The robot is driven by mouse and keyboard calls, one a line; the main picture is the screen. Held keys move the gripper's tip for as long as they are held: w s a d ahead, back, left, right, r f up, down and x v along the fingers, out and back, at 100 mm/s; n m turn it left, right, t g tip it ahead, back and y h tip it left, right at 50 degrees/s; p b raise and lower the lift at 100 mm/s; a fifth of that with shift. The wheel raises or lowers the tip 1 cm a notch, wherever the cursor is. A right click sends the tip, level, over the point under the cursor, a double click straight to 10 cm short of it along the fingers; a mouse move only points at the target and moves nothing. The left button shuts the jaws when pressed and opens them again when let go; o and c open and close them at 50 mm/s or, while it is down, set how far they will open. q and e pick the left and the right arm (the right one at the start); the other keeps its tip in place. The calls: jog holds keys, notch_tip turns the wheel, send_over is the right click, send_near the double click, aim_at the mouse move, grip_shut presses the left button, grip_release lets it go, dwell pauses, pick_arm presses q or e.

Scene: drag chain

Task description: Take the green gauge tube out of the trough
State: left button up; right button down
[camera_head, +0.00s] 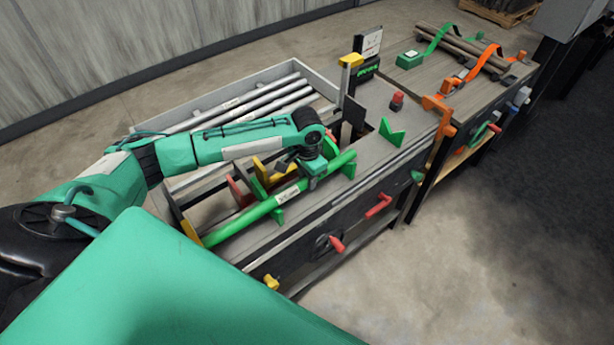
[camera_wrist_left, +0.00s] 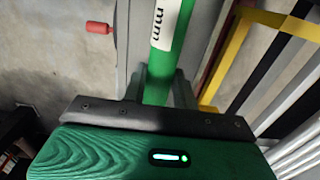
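The green gauge tube (camera_head: 240,222) lies slantwise across the near part of the workbench, with a white printed label on it. It runs along green V-shaped supports (camera_head: 278,215), and I cannot tell whether it rests on them. My left gripper (camera_head: 312,178) is over the tube's right part, pointing down. In the left wrist view the tube (camera_wrist_left: 168,62) passes between the grey fingers of the gripper (camera_wrist_left: 159,88), with one finger on each side. Whether both fingers touch the tube is hard to see. My right gripper is not in view.
A grey tray (camera_head: 205,103) with several metal tubes stands behind my left arm. A red button (camera_head: 397,100), a green V-block (camera_head: 391,134) and a small display stand (camera_head: 367,57) are to the right. Red handles (camera_head: 378,206) stick out of the bench front.

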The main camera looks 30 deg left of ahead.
pick_arm(q)
grip_shut()
jog(key=shift+w+d, duration=0.1)
jog(key=shift+w, duration=0.15)
jog(key=shift+w+d+p, duration=0.25)
jog(key=shift+w+p, duration=0.05)
jog(key=shift+w, duration=0.3)
jog(key=o, duration=0.8)
grip_release()
